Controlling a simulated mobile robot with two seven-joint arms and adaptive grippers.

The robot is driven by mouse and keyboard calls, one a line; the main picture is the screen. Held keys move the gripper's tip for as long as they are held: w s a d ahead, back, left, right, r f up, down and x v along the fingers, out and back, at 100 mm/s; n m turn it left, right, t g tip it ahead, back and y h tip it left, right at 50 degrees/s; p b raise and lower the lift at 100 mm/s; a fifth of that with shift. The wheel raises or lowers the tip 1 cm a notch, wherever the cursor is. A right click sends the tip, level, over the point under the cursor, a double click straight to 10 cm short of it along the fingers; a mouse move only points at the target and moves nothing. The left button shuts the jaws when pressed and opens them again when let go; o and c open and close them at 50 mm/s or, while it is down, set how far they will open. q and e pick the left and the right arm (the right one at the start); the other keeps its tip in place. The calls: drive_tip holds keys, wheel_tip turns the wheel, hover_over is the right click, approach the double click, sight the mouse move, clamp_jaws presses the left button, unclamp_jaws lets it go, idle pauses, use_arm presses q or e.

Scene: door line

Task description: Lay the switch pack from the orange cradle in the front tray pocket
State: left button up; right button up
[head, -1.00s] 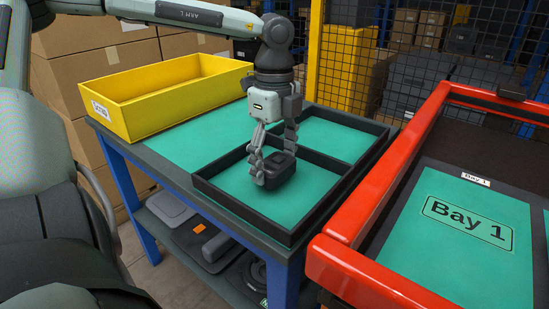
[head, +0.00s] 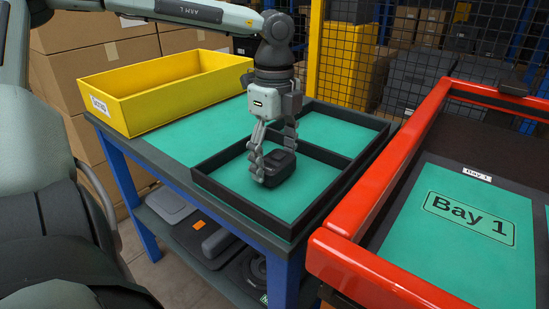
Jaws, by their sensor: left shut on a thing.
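The switch pack (head: 279,166) is a small dark block in the front pocket of the black tray (head: 240,212). My left gripper (head: 272,172) points down into that pocket and is shut on the pack. The pack is at or very near the green pocket floor; I cannot tell if it touches. The tray's back pocket (head: 335,133) is empty. No orange cradle shows in the head view. My right gripper is not in view.
A yellow bin (head: 155,115) stands at the left of the blue-legged table (head: 190,150). A red-railed bench (head: 335,240) with a Bay 1 panel (head: 460,235) is close on the right. Mesh fencing (head: 400,70) and cardboard boxes (head: 100,60) stand behind.

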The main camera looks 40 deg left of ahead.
use_arm(q)
drive_tip(key=shift+f, duration=0.3)
drive_tip(key=o, duration=1.9)
drive_tip(key=shift+r, duration=0.1)
drive_tip(key=shift+r, duration=0.1)
wheel_tip(320, 180, up, 12)
drive_tip(key=shift+f, duration=0.1)
